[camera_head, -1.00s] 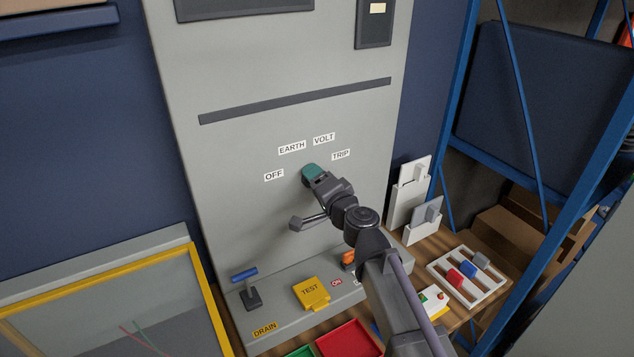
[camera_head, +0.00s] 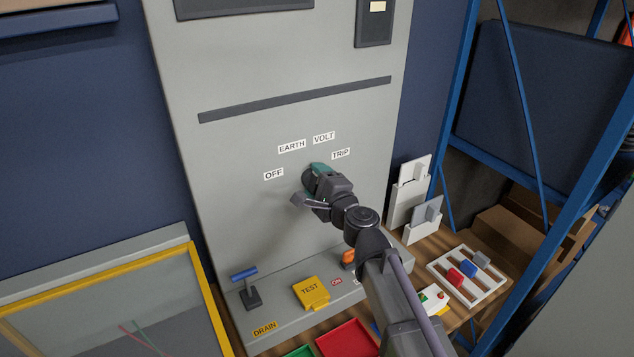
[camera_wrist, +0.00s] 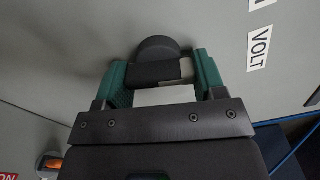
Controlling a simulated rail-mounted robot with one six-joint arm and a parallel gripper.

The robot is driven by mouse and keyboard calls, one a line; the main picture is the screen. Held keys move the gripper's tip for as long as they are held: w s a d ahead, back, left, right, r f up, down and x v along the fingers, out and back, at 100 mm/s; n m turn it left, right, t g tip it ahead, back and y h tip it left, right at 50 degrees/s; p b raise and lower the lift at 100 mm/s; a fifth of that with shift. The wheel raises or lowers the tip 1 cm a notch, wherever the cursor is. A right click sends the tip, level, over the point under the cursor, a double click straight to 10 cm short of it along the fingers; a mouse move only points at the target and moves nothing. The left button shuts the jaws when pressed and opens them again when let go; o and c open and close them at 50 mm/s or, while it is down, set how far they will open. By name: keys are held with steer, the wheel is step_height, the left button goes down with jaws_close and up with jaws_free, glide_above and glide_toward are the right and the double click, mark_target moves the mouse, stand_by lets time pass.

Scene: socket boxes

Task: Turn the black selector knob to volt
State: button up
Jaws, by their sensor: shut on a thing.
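The black selector knob (camera_wrist: 158,60) shows in the wrist view between the green fingers of my gripper (camera_wrist: 163,76), which is shut on it. In the head view my gripper (camera_head: 317,177) is at the panel, below the labels, and mostly hides the knob. The VOLT label (camera_head: 324,138) is above and slightly right of the gripper. It also shows in the wrist view at the right, turned on its side. The EARTH label (camera_head: 291,146) is up and left, OFF (camera_head: 273,175) left, and TRIP (camera_head: 341,154) up and right. I cannot tell exactly which label the knob points to.
A blue-handled lever (camera_head: 245,284), a yellow TEST cover (camera_head: 311,293) and an orange switch (camera_head: 348,259) sit on the ledge below. A red tray (camera_head: 348,340) stands in front. White socket boxes (camera_head: 409,195) and a blue rack (camera_head: 463,75) are at the right.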

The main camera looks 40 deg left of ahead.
steer(key=shift+m, duration=0.5)
steer(key=o, duration=0.9)
steer(key=v, duration=1.1)
steer(key=shift+a, duration=0.1)
